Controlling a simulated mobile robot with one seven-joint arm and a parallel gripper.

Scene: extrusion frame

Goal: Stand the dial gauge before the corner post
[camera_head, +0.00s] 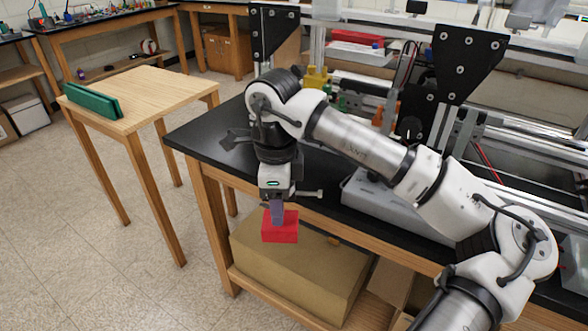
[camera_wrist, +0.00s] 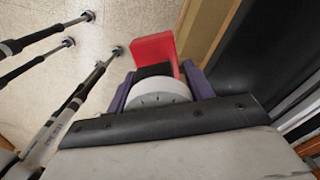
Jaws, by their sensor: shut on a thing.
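My gripper (camera_head: 278,212) points down in the head view, just off the front edge of the black-topped bench. It is shut on the dial gauge, whose red block-like part (camera_head: 281,228) hangs below the fingers. In the wrist view the purple fingers flank the gauge's white marked round part (camera_wrist: 160,92), with a black part and the red part (camera_wrist: 154,50) beyond it. The fingers hide some of it. The extrusion frame stands on the bench, with a metal upright (camera_head: 441,125) under a black bolted plate; I cannot tell which upright is the corner post.
The black bench top (camera_head: 225,130) has bare room at its left end. A grey case (camera_head: 365,200) lies near its front edge, under my arm. A cardboard box (camera_head: 300,270) sits on the shelf below. A small wooden table (camera_head: 150,95) with a green object stands left.

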